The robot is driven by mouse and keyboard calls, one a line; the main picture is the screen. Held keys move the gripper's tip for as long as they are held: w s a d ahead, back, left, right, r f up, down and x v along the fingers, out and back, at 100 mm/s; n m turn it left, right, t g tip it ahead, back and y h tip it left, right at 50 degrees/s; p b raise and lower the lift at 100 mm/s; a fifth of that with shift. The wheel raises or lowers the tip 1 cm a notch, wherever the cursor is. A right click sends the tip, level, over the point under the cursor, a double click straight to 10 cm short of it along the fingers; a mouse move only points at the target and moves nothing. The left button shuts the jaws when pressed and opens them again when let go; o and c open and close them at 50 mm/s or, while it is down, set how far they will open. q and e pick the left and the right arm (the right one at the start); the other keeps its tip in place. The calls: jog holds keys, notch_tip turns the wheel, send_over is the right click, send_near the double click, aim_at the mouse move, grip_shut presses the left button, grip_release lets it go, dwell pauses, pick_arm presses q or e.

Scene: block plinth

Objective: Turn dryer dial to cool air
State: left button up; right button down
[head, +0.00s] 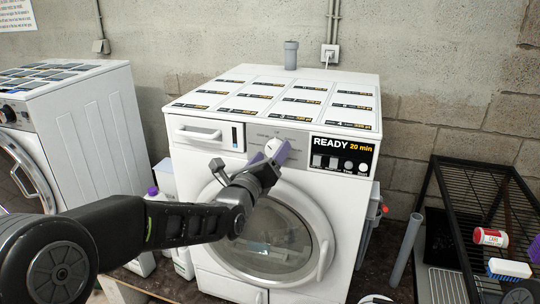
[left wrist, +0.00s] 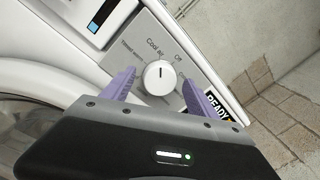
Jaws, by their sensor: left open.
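The dryer (head: 190,158) is a white front-loader with a round door, in the middle of the head view. Its white round dial (left wrist: 159,77) sits on a grey panel with the labels "Timed warm", "Cool air" and "Off". A short dark mark on the dial points up in the left wrist view, near "Cool air" and "Off"; I cannot tell exactly which it meets. My left gripper (head: 276,154) is open, with one purple finger on each side of the dial. Gaps show between fingers and dial in the left wrist view (left wrist: 159,80).
Another white machine (head: 75,120) stands at left. A black wire rack (head: 480,200) with a red-and-white can (head: 490,237) and a brush (head: 509,268) stands at right. A grey pipe (head: 404,250) leans beside the rack.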

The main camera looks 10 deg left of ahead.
pick_arm(q)
jog(key=s+b, duration=0.1)
jog(key=s, duration=0.6)
jog(key=shift+s+a+f, duration=0.25)
jog(key=shift+s+a, duration=0.1)
jog(key=shift+a, duration=0.1)
